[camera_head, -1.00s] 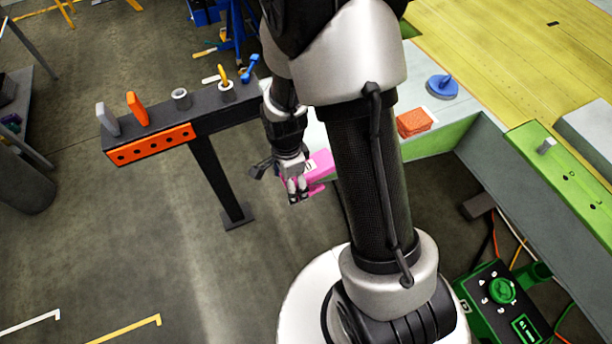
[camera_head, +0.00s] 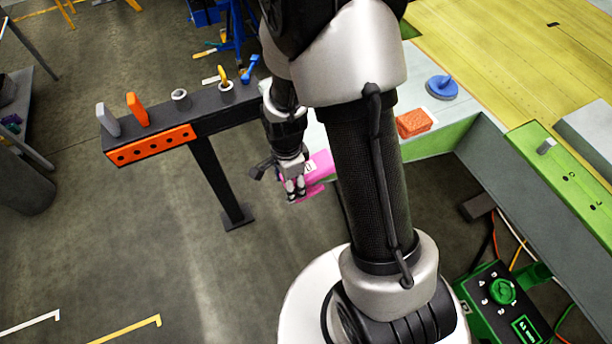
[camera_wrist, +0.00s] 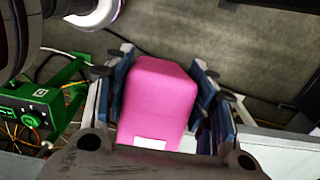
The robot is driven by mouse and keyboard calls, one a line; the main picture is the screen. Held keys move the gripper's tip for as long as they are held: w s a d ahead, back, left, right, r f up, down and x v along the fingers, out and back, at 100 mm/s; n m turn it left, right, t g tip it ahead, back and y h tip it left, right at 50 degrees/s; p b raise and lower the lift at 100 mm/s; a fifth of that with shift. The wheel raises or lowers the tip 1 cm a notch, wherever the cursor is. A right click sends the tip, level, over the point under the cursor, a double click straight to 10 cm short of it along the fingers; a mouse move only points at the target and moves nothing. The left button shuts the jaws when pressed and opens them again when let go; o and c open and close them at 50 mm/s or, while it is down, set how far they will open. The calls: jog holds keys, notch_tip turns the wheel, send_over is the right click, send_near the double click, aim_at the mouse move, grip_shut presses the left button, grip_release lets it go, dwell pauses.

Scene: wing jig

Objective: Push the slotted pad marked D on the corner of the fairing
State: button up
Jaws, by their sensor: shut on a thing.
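My gripper (camera_head: 295,190) is low beside the white and green bench edge in the head view, partly behind my own arm. It is shut on a bright pink block (camera_wrist: 160,95), the pink pad, which fills the space between the two blue-lined fingers in the wrist view. A white label shows at the lower edge of the pad there; its marking cannot be read. The pad also shows in the head view (camera_head: 321,164), next to the fingers. Any slot in it is hidden. The fairing corner cannot be made out with certainty.
A dark rack (camera_head: 190,110) with an orange front plate holds several small tools at left. An orange-red block (camera_head: 413,123) and a blue round tool (camera_head: 442,87) lie on the bench. A green control box (camera_head: 500,300) stands at lower right. Open floor lies at lower left.

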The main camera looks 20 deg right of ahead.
jog(key=a, duration=0.8)
jog(key=shift+r, duration=0.2)
dwell(0.8)
